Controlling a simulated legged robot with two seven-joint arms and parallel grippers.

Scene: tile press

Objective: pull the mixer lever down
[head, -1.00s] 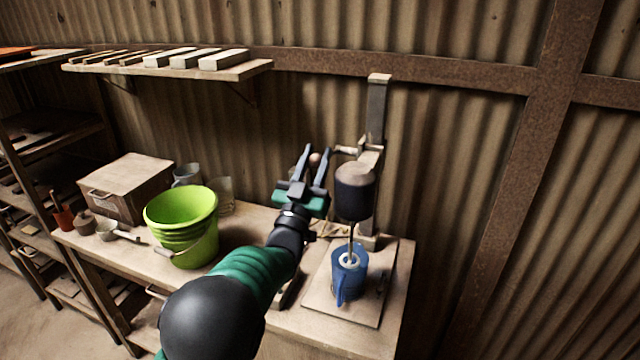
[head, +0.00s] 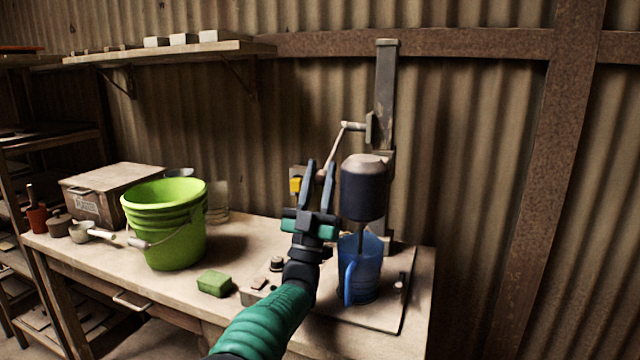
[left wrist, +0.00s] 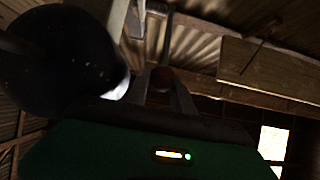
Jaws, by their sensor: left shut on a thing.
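The mixer (head: 364,190) stands at the right end of the workbench, with a dark motor head on an upright grey column. Its lever (head: 334,148) slopes down and left from a pivot on the column. My left gripper (head: 321,168) is shut on the lever's end, left of the motor head. In the left wrist view the lever's reddish round knob (left wrist: 163,79) sits between the fingers (left wrist: 161,90). The mixer's shaft reaches down into a blue jug (head: 362,278) on the base plate; its lower end is hidden. My right gripper is not in view.
A green bucket (head: 165,235), a wooden box (head: 112,190) and a green sponge (head: 214,283) are on the bench (head: 190,297) to the left. A wall shelf (head: 170,54) hangs above. Small items lie near my left forearm.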

